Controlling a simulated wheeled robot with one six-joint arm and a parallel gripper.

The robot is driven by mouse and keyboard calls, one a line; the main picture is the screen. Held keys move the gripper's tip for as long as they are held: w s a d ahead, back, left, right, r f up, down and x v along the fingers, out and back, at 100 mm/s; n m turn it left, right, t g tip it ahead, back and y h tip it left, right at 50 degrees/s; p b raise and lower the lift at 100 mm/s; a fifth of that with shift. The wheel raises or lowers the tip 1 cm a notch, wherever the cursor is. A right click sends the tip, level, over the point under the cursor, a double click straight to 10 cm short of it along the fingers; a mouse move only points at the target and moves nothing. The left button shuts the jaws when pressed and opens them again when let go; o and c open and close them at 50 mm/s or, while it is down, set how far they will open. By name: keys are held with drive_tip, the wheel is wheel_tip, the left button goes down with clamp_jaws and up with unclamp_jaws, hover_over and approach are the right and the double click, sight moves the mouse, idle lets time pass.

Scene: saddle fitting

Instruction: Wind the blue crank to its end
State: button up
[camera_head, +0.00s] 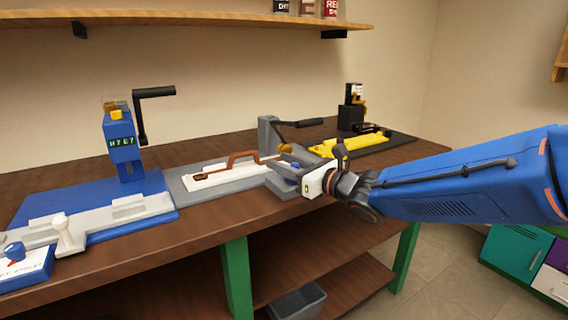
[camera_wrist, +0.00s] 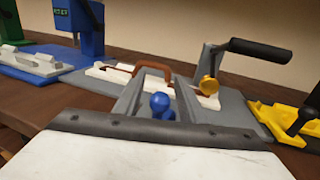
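My gripper (camera_head: 283,170) is at the front edge of the grey station in the head view. In the wrist view its two grey fingers (camera_wrist: 160,92) stand apart, with a gap on each side of a round blue knob (camera_wrist: 160,103) that shows between them. Whether the knob belongs to a crank is hidden. The blue station's post (camera_head: 123,145) stands at the left and carries a crank with a black handle (camera_head: 154,92), far from my gripper. The grey station has a crank arm with a black grip (camera_head: 309,123); it also shows in the wrist view (camera_wrist: 261,50).
A brown curved piece (camera_head: 232,162) lies on a white strip on the grey station (camera_head: 180,188). The yellow fixture (camera_head: 350,143) stands behind my gripper. A blue box with a dial (camera_head: 25,268) is at the far left. A shelf (camera_head: 190,20) hangs above.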

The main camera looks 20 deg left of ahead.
clamp_jaws()
drive_tip(key=shift+d+n+g+y, duration=0.1)
drive_tip(key=shift+n+g+y, duration=0.2)
drive_tip(key=shift+n+g, duration=0.35)
drive_tip(key=n+g, duration=0.1)
drive_tip(key=g, duration=0.1)
drive_tip(key=n+g+y, duration=0.1)
drive_tip(key=g, duration=0.1)
drive_tip(key=shift+d, duration=0.2)
drive_tip(key=n+g, duration=0.1)
drive_tip(key=g, duration=0.1)
drive_tip(key=n+g, duration=0.3)
drive_tip(key=g, duration=0.2)
drive_tip(key=shift+d+n+h, duration=0.3)
drive_tip(key=shift+d+n, duration=0.05)
drive_tip(key=n+g, duration=0.1)
drive_tip(key=n+g+h, duration=0.1)
drive_tip(key=g, duration=0.1)
drive_tip(key=n+g+h, duration=0.1)
drive_tip(key=g, duration=0.1)
drive_tip(key=shift+w+d+f+n, duration=0.1)
drive_tip(key=shift+w+d+n, duration=0.05)
drive_tip(key=shift+d+n, duration=0.15)
drive_tip(key=shift+w+d+n+g+h, duration=0.1)
drive_tip(key=shift+d+n+g+h, duration=0.1)
drive_tip(key=shift+n+g+h, duration=1.9)
drive_tip(key=shift+g+h, duration=0.35)
drive_tip(key=shift+h, duration=0.05)
